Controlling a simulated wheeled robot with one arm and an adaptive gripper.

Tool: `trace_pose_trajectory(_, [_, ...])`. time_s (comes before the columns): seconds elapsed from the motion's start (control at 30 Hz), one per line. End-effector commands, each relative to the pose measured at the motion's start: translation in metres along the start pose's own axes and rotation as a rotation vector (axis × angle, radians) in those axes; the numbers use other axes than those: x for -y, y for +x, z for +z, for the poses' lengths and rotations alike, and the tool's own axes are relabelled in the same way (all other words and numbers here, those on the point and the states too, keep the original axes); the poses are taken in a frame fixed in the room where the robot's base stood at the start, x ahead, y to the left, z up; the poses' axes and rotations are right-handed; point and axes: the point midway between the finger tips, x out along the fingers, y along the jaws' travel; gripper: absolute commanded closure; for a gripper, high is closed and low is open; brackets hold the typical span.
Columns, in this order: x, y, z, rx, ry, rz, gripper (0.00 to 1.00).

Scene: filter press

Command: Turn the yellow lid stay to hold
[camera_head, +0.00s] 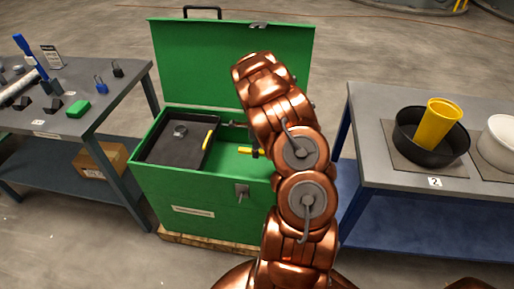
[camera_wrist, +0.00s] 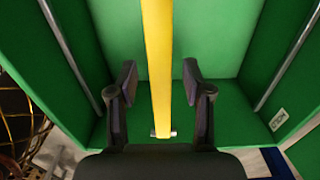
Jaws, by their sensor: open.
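The yellow lid stay (camera_wrist: 158,40) is a long flat bar in the wrist view. It runs from the top edge down to a small silver pin near the green panel's lower part. My gripper (camera_wrist: 160,70) is open, with one dark finger on each side of the bar and a visible gap on both sides. In the head view, my copper arm reaches over the right part of the green chest (camera_head: 205,190) and hides most of the gripper. The chest's green lid (camera_head: 200,60) stands raised at the back. A short yellow piece (camera_head: 246,150) shows inside the chest beside my arm.
A black tray (camera_head: 165,150) with a round grey item and a yellow strip at its right edge sits in the chest's left part. A left bench (camera_head: 60,128) holds tools and padlocks. A right bench (camera_head: 375,140) holds a black bowl (camera_head: 405,148) with a yellow cup.

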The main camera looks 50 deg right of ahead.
Motion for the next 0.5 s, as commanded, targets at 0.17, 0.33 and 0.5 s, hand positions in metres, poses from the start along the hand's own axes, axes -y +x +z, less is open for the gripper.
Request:
trace_pose_trajectory(0.17, [0.0002,0.0048,-0.0001,0.000,0.000,-0.001,0.50])
trace_pose_trajectory(0.33, [0.0003,0.0045,0.0000,0.000,0.000,-0.001,0.52])
trace_pose_trajectory(0.5, [0.0002,0.0045,0.0000,0.000,0.000,-0.001,0.70])
